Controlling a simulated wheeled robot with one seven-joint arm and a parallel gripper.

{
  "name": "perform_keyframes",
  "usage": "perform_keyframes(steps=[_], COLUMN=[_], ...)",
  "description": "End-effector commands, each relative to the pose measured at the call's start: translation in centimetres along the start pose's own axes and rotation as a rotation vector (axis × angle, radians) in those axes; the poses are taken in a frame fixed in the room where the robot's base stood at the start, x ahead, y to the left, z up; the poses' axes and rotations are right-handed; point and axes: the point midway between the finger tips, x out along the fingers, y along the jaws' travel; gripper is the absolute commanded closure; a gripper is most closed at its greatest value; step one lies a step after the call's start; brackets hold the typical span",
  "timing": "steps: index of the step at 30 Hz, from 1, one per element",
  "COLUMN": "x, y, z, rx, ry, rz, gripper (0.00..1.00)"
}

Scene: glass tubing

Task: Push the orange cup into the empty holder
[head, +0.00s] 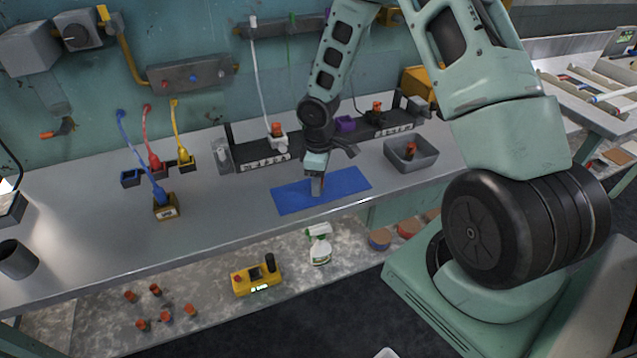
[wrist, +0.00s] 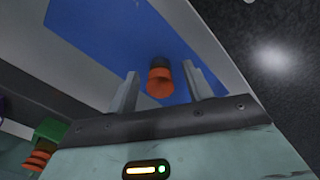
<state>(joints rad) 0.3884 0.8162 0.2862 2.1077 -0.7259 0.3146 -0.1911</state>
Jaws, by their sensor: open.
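An orange cup (wrist: 160,82) with a dark far end stands between the two fingers of my gripper (wrist: 161,88) in the wrist view, over the blue mat (wrist: 110,30). The fingers are apart, with a gap to the cup on each side. In the head view my gripper (head: 319,186) is low over the blue mat (head: 345,182); the cup there is mostly hidden by the fingers. Behind it is a dark rack (head: 250,157). A purple holder (head: 345,124) on it shows no orange cup; I cannot tell whether it is the empty holder.
A white holder (head: 278,143) and a dark one (head: 376,118) at the rack carry orange pieces. A grey bin (head: 424,160) holds an orange piece at right. Coloured plugs (head: 154,162) stand left. The bench front between plugs and mat is clear.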

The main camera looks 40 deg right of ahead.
Motion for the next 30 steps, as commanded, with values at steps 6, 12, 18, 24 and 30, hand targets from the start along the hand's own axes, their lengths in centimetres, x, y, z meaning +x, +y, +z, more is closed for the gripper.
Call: perform_keyframes(steps=[6, 12, 18, 24, 30], x=[0.0, -0.1, -0.3, -3.2, -7.2], y=[0.0, 0.0, 0.1, 0.1, 0.1], z=[0.0, 0.0, 0.0, 0.0, 0.0], rx=[0.0, 0.0, 0.001, 0.003, 0.003], ry=[0.0, 0.0, 0.0, 0.004, 0.003], rz=[0.0, 0.0, 0.001, 0.004, 0.004], gripper=[0.77, 0.97, 0.97, 0.97, 0.97])
